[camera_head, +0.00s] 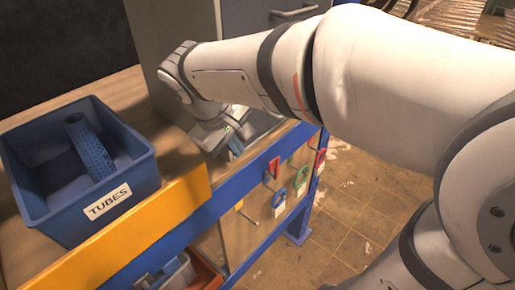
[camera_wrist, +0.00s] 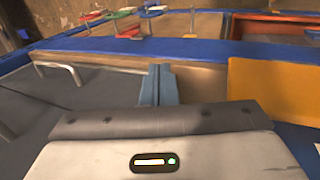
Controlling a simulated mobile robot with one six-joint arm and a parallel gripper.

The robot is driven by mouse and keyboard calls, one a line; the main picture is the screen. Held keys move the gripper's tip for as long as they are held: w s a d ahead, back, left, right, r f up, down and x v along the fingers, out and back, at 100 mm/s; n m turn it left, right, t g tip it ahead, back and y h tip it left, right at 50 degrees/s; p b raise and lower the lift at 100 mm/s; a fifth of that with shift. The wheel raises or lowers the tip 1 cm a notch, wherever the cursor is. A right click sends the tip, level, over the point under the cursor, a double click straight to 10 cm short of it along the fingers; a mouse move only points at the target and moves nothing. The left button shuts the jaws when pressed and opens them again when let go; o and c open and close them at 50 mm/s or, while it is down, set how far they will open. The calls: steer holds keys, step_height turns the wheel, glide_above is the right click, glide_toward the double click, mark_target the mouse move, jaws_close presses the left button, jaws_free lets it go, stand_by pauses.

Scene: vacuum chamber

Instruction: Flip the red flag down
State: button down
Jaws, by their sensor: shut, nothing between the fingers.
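No red flag can be made out for certain in either view. Two small red pieces (camera_head: 274,167) hang on the panel at the bench's front edge, and I cannot tell whether either is the flag. Red shapes (camera_wrist: 81,16) also show along the top of the wrist view. My gripper (camera_head: 236,147) is low over the front edge of the bench, beside the grey cabinet. In the wrist view its blue-grey fingers (camera_wrist: 158,84) are together and empty, pointing toward the blue edge beam. My arm hides part of the cabinet.
A blue bin labelled TUBES (camera_head: 120,205), holding a blue tube (camera_head: 90,148), stands on the wooden bench at left. The grey cabinet (camera_head: 245,18) has a metal handle. Green (camera_head: 301,177) and blue (camera_head: 279,198) pieces hang on the panel. Tiled floor (camera_head: 350,210) lies beyond.

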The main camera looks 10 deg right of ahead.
glide_toward(271, 169)
step_height(271, 169, down, 6)
steer(key=s+a, duration=0.2)
steer(key=a, duration=0.1)
steer(key=w+d+p, duration=0.2)
steer(key=d, duration=0.1)
steer(key=shift+w+d+f, duration=0.2)
steer(key=shift+w+d, duration=0.15)
steer(key=shift+w, duration=0.05)
